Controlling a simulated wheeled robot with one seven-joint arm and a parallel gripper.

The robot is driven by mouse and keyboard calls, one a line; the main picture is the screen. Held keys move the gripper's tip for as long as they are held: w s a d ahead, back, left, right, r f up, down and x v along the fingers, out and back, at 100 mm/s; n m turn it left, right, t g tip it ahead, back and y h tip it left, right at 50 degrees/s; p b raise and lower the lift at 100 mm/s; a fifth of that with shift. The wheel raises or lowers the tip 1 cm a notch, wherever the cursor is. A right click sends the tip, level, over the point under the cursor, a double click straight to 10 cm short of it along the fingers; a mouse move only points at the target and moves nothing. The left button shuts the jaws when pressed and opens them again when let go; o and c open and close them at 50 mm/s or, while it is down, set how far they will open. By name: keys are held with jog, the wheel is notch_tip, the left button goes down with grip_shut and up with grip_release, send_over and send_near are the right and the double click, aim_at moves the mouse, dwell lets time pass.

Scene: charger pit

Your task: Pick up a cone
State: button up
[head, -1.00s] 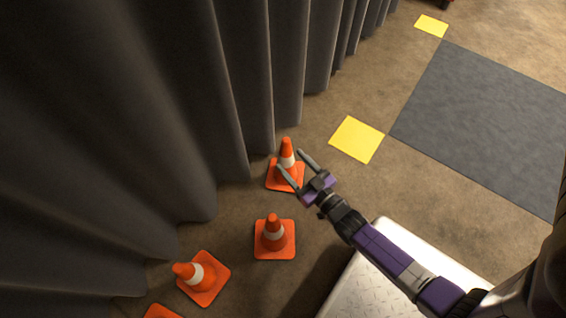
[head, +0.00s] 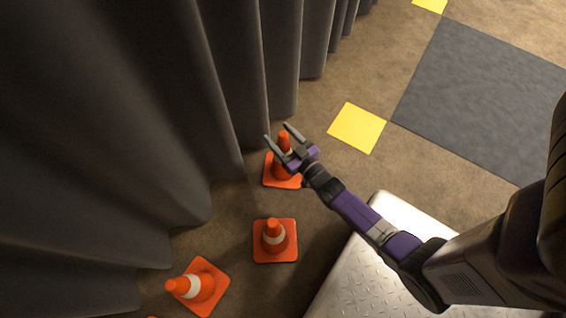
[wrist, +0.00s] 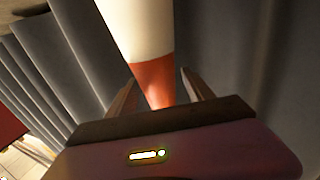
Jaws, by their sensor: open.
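An orange cone with a white band (head: 270,172) stands on the floor beside the curtain in the head view. My gripper (head: 278,134) is open over its upper part and hides some of it. In the wrist view the cone (wrist: 150,75) rises close in front, its white band and orange part in line with the gap between the fingers (wrist: 163,88). A second cone (head: 274,252) and a third cone (head: 187,293) stand nearer the bottom of the head view.
A dark grey curtain (head: 120,120) hangs in folds along the left, close to the cones. A yellow square (head: 357,128) and a grey mat (head: 485,95) lie flat on the brown floor at the right. The floor between them is clear.

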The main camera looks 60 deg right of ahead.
jog(key=shift+w+d, duration=0.2)
jog(key=shift+w, duration=0.45)
grip_shut()
dwell(0.9)
